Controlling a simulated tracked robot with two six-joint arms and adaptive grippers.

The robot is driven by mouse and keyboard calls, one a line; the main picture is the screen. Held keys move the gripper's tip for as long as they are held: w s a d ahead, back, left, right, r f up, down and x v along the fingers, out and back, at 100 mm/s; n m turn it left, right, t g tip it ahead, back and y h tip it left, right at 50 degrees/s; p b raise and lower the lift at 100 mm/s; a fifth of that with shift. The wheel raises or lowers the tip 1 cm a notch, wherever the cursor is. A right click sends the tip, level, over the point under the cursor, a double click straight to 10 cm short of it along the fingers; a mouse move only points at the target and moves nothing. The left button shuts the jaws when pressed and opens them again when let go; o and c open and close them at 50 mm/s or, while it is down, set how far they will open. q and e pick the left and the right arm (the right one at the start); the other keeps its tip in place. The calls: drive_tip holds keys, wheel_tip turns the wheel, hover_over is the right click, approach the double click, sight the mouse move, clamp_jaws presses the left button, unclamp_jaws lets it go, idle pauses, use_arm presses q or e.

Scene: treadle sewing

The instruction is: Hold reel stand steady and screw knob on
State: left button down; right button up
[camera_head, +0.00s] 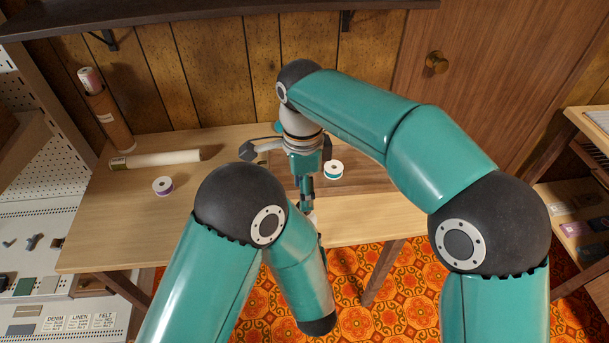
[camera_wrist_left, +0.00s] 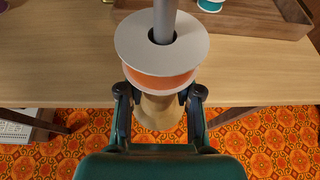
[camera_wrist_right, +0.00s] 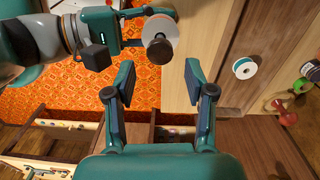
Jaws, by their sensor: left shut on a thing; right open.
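The reel stand shows in the left wrist view as a pale wooden lower part (camera_wrist_left: 158,112) under a reel (camera_wrist_left: 160,62) with a grey flange and orange winding. A grey rod (camera_wrist_left: 164,18) passes up through the reel. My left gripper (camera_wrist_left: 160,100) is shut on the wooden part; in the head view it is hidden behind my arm. In the right wrist view a dark brown round piece (camera_wrist_right: 157,50), apparently the knob, is in front of the reel's flange (camera_wrist_right: 165,28). My right gripper (camera_wrist_right: 157,72) is open and empty, its tips near that piece.
A purple reel (camera_head: 162,186) and a pale roll (camera_head: 155,159) lie further left. My arms crowd the middle. Table space at front left is clear.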

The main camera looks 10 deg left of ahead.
drive_tip(key=n, duration=0.4)
drive_tip(key=shift+r+n, duration=0.1)
drive_tip(key=shift+n, duration=0.2)
drive_tip(key=n, duration=0.4)
drive_tip(key=shift+d+r, duration=0.1)
drive_tip(key=n, duration=0.4)
drive_tip(key=shift+r+n, duration=0.1)
drive_tip(key=shift+n, duration=0.3)
drive_tip(key=n, duration=0.4)
drive_tip(key=shift+r, duration=0.15)
drive_tip(key=n, duration=0.4)
drive_tip(key=shift+r, duration=0.15)
drive_tip(key=n, duration=0.4)
drive_tip(key=shift+r+n, duration=0.15)
drive_tip(key=shift+n, duration=0.25)
drive_tip(key=n, duration=0.4)
drive_tip(key=shift+r, duration=0.2)
drive_tip(key=n, duration=0.4)
drive_tip(key=shift+r, duration=0.25)
drive_tip(key=shift+r+n, duration=0.1)
drive_tip(key=shift+n, duration=0.4)
drive_tip(key=shift+w+r, duration=0.1)
drive_tip(key=shift+r, duration=0.2)
drive_tip(key=shift+f, duration=0.1)
